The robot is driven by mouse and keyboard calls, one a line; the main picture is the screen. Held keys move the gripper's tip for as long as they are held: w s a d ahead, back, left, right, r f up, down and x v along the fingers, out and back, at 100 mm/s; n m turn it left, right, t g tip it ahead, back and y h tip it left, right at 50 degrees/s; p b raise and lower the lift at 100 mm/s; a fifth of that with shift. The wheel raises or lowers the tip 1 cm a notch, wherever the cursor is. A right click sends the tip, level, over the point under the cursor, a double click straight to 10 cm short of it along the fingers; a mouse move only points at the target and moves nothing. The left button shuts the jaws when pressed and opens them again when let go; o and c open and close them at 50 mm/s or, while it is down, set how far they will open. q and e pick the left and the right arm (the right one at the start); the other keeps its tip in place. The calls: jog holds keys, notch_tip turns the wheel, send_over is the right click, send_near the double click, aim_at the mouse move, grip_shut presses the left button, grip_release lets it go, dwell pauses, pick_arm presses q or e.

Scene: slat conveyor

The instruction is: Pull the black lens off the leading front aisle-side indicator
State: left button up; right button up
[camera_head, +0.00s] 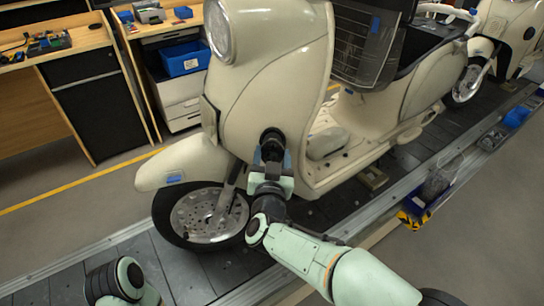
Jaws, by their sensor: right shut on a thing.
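A cream scooter (265,60) stands on the slat conveyor with its front wheel toward the left. The black lens (271,137) is a dark round piece on the aisle-facing side of its front body. My right gripper (271,153) reaches up from below and is shut on the black lens, its jaws covering the lower part. The indicator base behind the lens is hidden, so I cannot tell whether the two still touch. Only a part of my left arm shows at the bottom left; its gripper is out of view.
A second cream scooter (507,30) stands behind on the conveyor (180,270). A wooden workbench (60,42) and a blue bin (185,59) are beyond it. A black-and-yellow marked piece (411,220) sits at the near rail. Grey floor is clear at the right.

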jog(key=shift+s, duration=0.1)
jog(key=shift+s, duration=0.9)
